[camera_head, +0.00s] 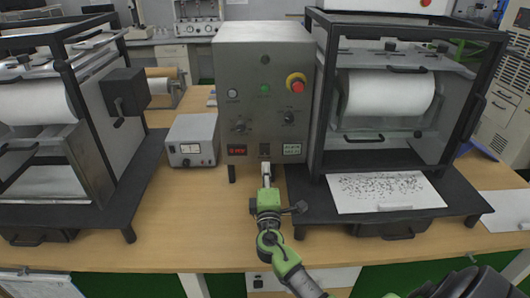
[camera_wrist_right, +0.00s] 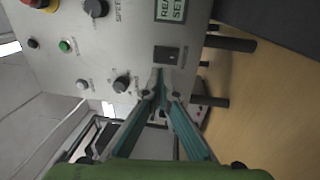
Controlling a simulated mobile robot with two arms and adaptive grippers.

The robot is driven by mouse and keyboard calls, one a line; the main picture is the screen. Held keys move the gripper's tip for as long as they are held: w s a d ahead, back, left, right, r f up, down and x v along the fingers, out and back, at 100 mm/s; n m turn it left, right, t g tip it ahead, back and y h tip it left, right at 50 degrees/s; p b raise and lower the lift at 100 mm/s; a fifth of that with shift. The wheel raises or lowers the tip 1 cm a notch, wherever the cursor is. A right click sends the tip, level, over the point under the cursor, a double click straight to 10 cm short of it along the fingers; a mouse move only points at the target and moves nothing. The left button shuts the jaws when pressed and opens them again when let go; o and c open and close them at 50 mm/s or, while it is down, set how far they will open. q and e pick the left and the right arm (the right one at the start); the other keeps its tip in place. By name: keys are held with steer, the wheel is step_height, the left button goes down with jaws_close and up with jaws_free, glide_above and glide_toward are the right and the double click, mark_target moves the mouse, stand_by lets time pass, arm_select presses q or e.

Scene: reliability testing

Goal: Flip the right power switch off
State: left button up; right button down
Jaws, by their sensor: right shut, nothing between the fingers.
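The power switch (camera_wrist_right: 167,55) is a small black rocker low on the front of the grey control box (camera_head: 262,60). In the head view the dark switch (camera_head: 265,149) sits between a red-lit display and a pale green display, just above my gripper. My right gripper (camera_head: 266,168) is shut and empty, with its fingertips close below the switch. In the right wrist view the closed fingertips (camera_wrist_right: 161,84) are beside the switch's edge; whether they touch it I cannot tell. My left gripper is not in view.
The box also carries a red emergency stop button (camera_head: 297,84), a green button (camera_head: 265,89) and knobs. A black-framed roller machine (camera_head: 388,100) stands right, another (camera_head: 60,130) left. A small meter box (camera_head: 193,140) is on the wooden table (camera_head: 190,220). The table's front middle is clear.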

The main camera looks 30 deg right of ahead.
mark_target(265, 149)
steer(key=x, duration=0.5)
steer(key=shift+w+d+r+p, duration=0.1)
steer(key=shift+w+d+p, duration=0.15)
steer(key=shift+p, duration=0.15)
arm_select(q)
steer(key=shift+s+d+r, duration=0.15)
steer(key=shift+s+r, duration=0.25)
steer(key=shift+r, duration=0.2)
arm_select(e)
steer(key=shift+w+d, duration=0.3)
steer(key=shift+w, duration=0.25)
steer(key=shift+r+p, duration=0.15)
steer(key=shift+p, duration=0.15)
steer(key=shift+w+d+r+g+p, duration=0.15)
steer(key=shift+w+r+g+p, duration=0.15)
steer(key=shift+p, duration=0.75)
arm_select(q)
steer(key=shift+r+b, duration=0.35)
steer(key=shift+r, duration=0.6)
arm_select(e)
steer(key=shift+s+f, duration=0.1)
steer(key=shift+f, duration=0.2)
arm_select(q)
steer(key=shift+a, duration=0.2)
